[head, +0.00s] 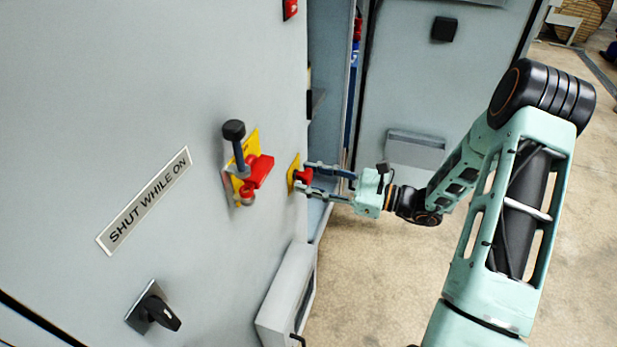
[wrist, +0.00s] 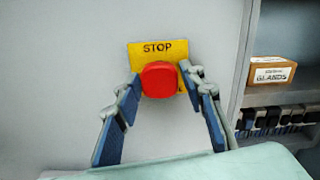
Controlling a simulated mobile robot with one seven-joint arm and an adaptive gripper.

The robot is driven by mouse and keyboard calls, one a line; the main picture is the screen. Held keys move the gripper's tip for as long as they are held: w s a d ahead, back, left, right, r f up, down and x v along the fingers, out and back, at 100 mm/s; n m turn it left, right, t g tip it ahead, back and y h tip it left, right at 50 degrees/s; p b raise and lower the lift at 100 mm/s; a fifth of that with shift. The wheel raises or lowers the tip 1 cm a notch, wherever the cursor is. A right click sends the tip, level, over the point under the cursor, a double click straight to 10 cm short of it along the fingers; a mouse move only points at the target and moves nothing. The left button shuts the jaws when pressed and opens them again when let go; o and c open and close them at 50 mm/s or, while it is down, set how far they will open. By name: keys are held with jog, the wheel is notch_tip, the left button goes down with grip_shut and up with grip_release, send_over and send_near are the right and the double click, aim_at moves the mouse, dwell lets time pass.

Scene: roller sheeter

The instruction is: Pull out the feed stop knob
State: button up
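The feed stop knob (wrist: 159,80) is a red round knob on a yellow plate (wrist: 134,56) marked STOP, fixed to a grey panel. In the head view the red knob (head: 304,175) stands out from its yellow plate (head: 292,174) near the panel's right edge. My gripper (head: 307,179) reaches it from the right, with one finger above and one below it. In the wrist view my gripper's fingertips (wrist: 163,82) stand at the knob's left and right sides, close to it. I cannot tell whether both pads touch it.
A red handle with a black-knobbed lever (head: 240,160) sticks out left of my gripper. A black rotary switch (head: 154,310) is lower left, near a SHUT WHILE ON label (head: 145,200). In the wrist view a shelf at right holds a GLANDS box (wrist: 270,70). Open floor (head: 390,280) lies below my arm.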

jog(key=shift+o, duration=0.7)
jog(key=shift+a, duration=0.1)
jog(key=v, duration=1.2)
